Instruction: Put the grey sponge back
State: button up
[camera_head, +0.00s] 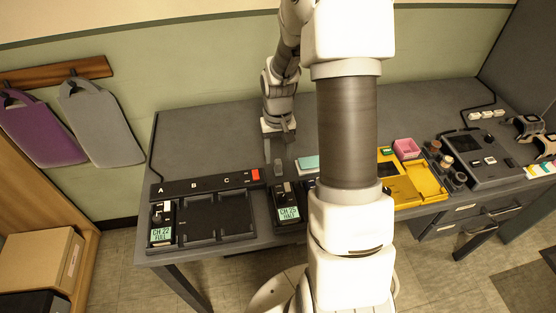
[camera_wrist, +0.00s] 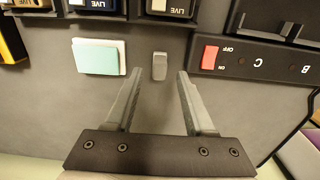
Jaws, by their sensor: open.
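A small grey block (camera_head: 278,168), which looks like the grey sponge, stands on the grey table behind the dark charger units. In the wrist view the grey block (camera_wrist: 159,66) lies just beyond and between my fingertips, not touching either. My gripper (camera_head: 280,146) points down over the table, just behind the block in the head view. In the wrist view my gripper (camera_wrist: 158,76) is open and empty, its fingers spread on both sides of the block's line. I cannot tell the height gap between fingertips and block.
A teal and white pad (camera_wrist: 98,57) lies close beside the block. A black strip with a red switch (camera_wrist: 210,57) is on the other side. A handheld unit (camera_head: 286,205) stands in front. Bare table (camera_head: 215,125) lies behind.

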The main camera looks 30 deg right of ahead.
notch_tip(320, 180, up, 8)
jog(key=r, duration=0.1)
notch_tip(320, 180, up, 11)
jog(key=n+t, duration=0.1)
jog(key=t, duration=0.1)
send_over(278, 162)
jog(key=s+a, duration=0.6)
jog(key=s+a+r+n+t+p, duration=0.1)
jog(key=s+a+r, duration=0.2)
jog(key=s, duration=0.3)
jog(key=s+a+r+n+t+p, duration=0.1)
jog(key=s+a+r+t+p, duration=0.1)
jog(key=s+r, duration=0.3)
jog(key=shift+s+a+r+t, duration=0.25)
jog(key=shift+s+a+t, duration=0.05)
jog(key=shift+s+a, duration=0.45)
jog(key=shift+s, duration=0.2)
